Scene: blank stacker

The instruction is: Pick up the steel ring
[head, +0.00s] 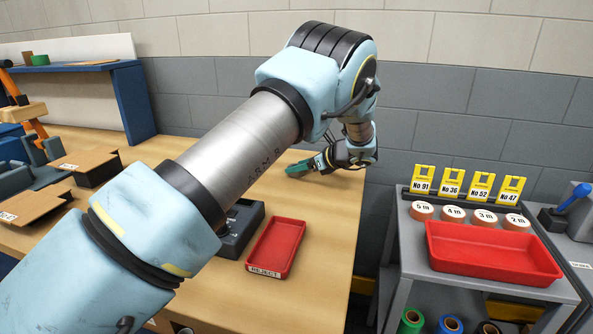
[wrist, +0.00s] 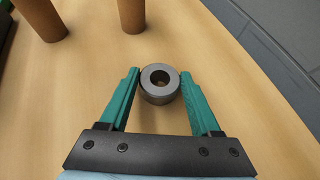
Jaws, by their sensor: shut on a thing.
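The steel ring (wrist: 160,97) is a short, thick grey cylinder with a round hole, seen from above in the wrist view. It sits between the tips of my gripper's teal fingers (wrist: 160,76), which are shut on its left and right sides. The ring looks upright, with its hole facing up; whether it touches the wooden table or hangs just above it I cannot tell. In the head view my gripper (head: 306,168) is low over the far right part of the table, and the ring cannot be made out there.
Brown cylinders (wrist: 131,14) stand just beyond the ring in the wrist view. A red reject tray (head: 277,248) lies on the table (head: 325,225) nearer me. A grey cart with a red bin (head: 490,252) and tape rolls stands to the right. A grey wall closes the back.

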